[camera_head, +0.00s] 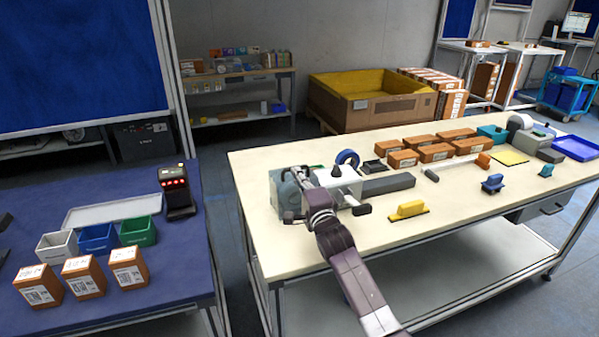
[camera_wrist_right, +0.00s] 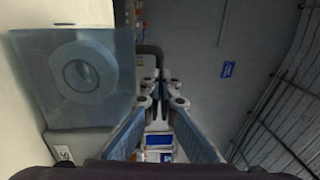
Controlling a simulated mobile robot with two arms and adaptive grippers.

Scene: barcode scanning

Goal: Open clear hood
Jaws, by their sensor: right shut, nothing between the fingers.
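The clear hood (camera_head: 284,192) is a bluish see-through cover at the left end of a small machine (camera_head: 338,180) on the cream table. In the right wrist view the clear hood (camera_wrist_right: 112,45) fills the left side, with a round pale roll (camera_wrist_right: 83,72) behind it. It looks closed over the roll. My right gripper (camera_wrist_right: 160,90) is shut and empty, just right of the hood in that view; I cannot tell whether it touches. My right arm (camera_head: 340,255) reaches over the table and partly hides the machine. My left gripper is not in view.
The cream table also holds a grey block (camera_head: 388,185), a yellow tool (camera_head: 408,210), several brown boxes (camera_head: 436,152) and a blue tray (camera_head: 577,147). A blue table (camera_head: 170,270) stands at left with small bins and a scanner (camera_head: 177,190).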

